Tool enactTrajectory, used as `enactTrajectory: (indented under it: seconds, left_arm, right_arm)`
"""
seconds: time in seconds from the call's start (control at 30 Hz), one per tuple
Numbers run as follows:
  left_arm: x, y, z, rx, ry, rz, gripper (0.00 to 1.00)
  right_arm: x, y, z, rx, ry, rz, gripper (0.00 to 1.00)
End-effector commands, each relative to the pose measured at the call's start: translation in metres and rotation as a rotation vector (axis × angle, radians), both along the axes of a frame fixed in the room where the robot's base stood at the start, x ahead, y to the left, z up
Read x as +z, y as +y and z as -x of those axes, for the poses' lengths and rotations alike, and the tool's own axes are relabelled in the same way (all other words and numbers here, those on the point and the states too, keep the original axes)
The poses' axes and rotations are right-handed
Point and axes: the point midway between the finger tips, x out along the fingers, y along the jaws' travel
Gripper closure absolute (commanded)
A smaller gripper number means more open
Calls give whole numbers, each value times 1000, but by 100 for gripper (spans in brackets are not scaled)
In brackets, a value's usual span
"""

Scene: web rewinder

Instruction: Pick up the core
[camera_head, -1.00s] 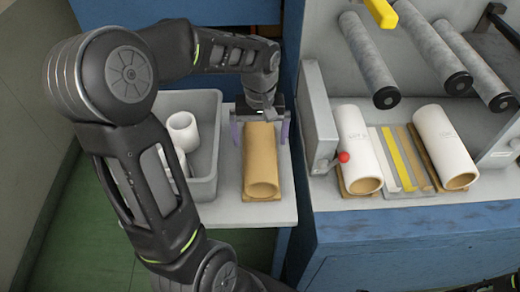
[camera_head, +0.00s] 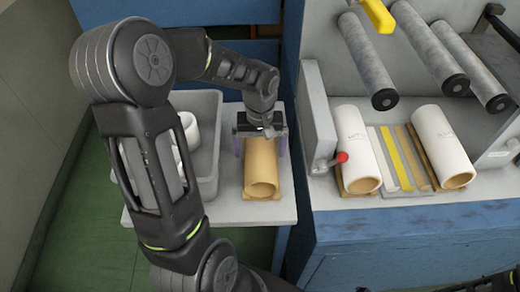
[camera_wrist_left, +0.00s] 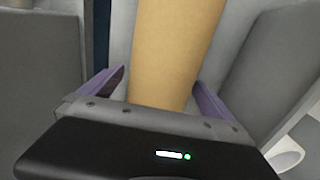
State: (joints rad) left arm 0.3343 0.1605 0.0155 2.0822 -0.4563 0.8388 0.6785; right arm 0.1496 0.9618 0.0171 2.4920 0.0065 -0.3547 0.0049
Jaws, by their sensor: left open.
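The core (camera_head: 263,165) is a tan cardboard tube lying on a small brown board on the grey side shelf. My left gripper (camera_head: 262,140) is above the far part of the core, with one purple finger on each side of it. In the left wrist view the core (camera_wrist_left: 170,50) runs between the two open fingers (camera_wrist_left: 158,88), with a gap on both sides. The gripper is open and holds nothing. Its body hides the far end of the core. My right gripper is not seen.
A grey bin (camera_head: 207,180) with white tubes (camera_head: 190,130) stands left of the core, partly behind my left arm. A grey upright plate (camera_head: 318,115) with a red-knobbed lever (camera_head: 342,157) rises to the right. Beyond it lie two white rolls (camera_head: 357,150) under grey rollers (camera_head: 368,60).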

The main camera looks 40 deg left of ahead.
Motion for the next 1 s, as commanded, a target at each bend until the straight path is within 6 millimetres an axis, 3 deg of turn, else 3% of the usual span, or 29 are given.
enactTrajectory:
  seconds: [0.2,1.0]
  left_arm:
    - [0,0,0,0,0,0,0]
    - [0,0,0,0,0,0,65]
  right_arm:
    - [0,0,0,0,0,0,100]
    - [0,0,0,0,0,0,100]
